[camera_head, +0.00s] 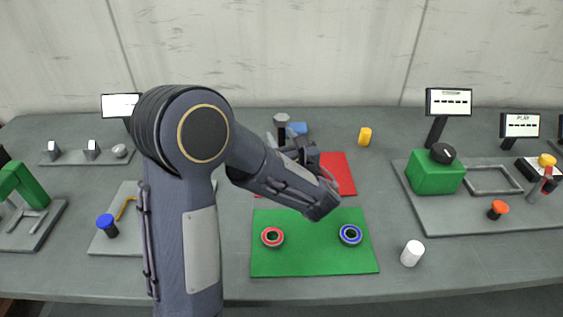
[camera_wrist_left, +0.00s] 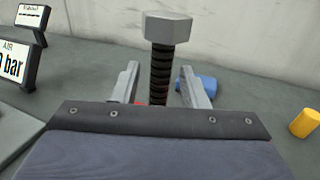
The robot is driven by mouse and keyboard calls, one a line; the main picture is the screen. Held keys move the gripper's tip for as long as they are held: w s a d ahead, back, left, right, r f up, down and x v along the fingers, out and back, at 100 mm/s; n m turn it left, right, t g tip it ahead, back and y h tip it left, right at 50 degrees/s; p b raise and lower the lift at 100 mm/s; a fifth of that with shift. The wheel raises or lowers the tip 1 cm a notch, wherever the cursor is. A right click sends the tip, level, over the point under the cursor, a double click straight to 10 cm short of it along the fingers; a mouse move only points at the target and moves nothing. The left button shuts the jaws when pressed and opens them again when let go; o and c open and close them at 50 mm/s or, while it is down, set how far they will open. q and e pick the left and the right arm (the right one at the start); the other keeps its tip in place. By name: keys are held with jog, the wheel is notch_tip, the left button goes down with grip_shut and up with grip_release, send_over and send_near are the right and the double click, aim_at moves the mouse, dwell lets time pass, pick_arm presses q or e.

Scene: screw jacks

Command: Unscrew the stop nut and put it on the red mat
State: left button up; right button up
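A grey hexagonal piece, which looks like the stop nut (camera_head: 281,117), sits on top of an upright dark threaded spindle. In the left wrist view the hexagonal stop nut (camera_wrist_left: 168,27) stands high on the ribbed black spindle (camera_wrist_left: 161,75). My left gripper (camera_wrist_left: 161,88) has its two fingers apart, one on each side of the spindle's line and below the nut. I cannot tell whether they touch the spindle, whose lower part is hidden. The red mat (camera_head: 341,174) lies behind my left wrist, partly covered by it, and its visible part is bare. My right gripper is out of view.
A green mat (camera_head: 310,262) in front carries a red-ringed part (camera_head: 272,237) and a blue-ringed part (camera_head: 350,235). A blue cylinder (camera_wrist_left: 203,84) lies behind the spindle.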

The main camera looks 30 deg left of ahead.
pick_arm(q)
jog(key=shift+w+a, duration=0.1)
grip_shut()
jog(key=shift+r, duration=0.1)
dwell(1.3)
